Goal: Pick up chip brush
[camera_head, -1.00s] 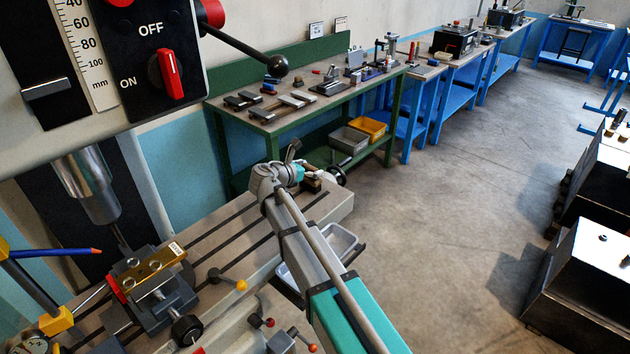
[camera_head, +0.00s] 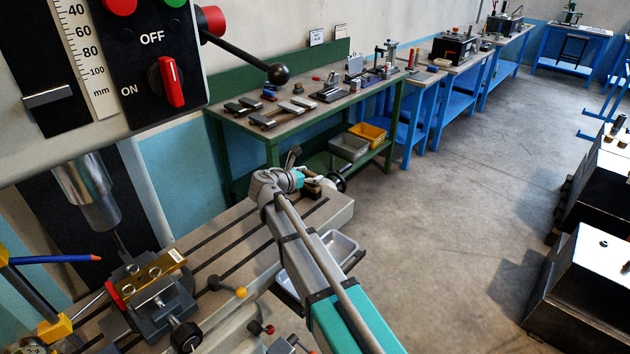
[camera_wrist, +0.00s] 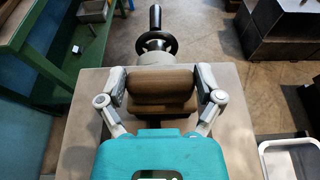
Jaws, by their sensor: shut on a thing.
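The chip brush (camera_wrist: 162,84) shows in the wrist view as a wide brown, wood-coloured body. My gripper (camera_wrist: 161,92) is shut on it, with one finger at each end. The bristles cannot be made out. In the head view my gripper (camera_head: 298,181) is at the far end of the grey machine table (camera_head: 335,211). The brush is small and partly hidden there, a dark brown shape (camera_head: 313,187) beside the gripper. I cannot tell whether it touches the table.
A black handwheel (camera_wrist: 157,42) is just beyond the brush. A vise with a brass-coloured workpiece (camera_head: 150,275) stands under the drill spindle at left. A metal tray (camera_head: 341,245) is beside the table.

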